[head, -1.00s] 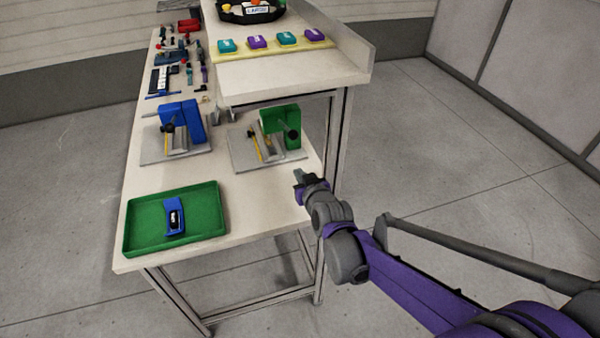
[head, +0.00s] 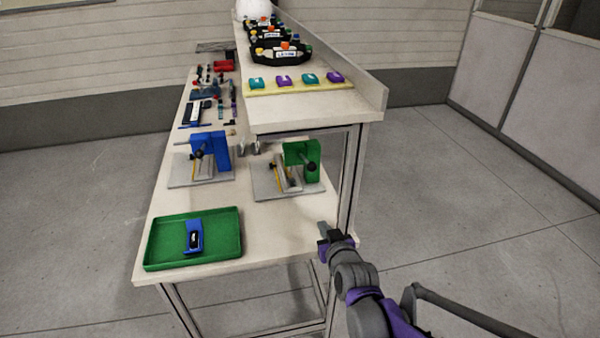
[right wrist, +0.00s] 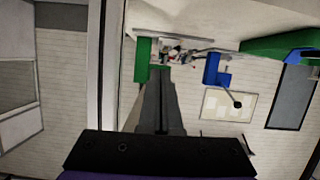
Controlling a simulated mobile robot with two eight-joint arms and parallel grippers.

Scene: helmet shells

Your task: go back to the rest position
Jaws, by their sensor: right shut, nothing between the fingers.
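My right gripper (head: 325,232) is at the right front corner of the lower table, near the table leg, shut and empty. In the right wrist view its fingers (right wrist: 160,88) lie together with nothing between them. My left gripper is not in view. On the lower table (head: 270,222) stands a green tray (head: 222,247) holding a blue part (head: 194,236) with a dark insert. Behind it are a blue fixture (head: 212,155) and a green fixture (head: 300,160), each on a grey plate.
A raised shelf (head: 300,115) carries a yellow strip (head: 300,88) with teal and purple pieces, black trays (head: 280,54) and a white helmet shell (head: 256,8). Tools (head: 205,95) lie at the table's far left. The floor (head: 480,200) to the right is open.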

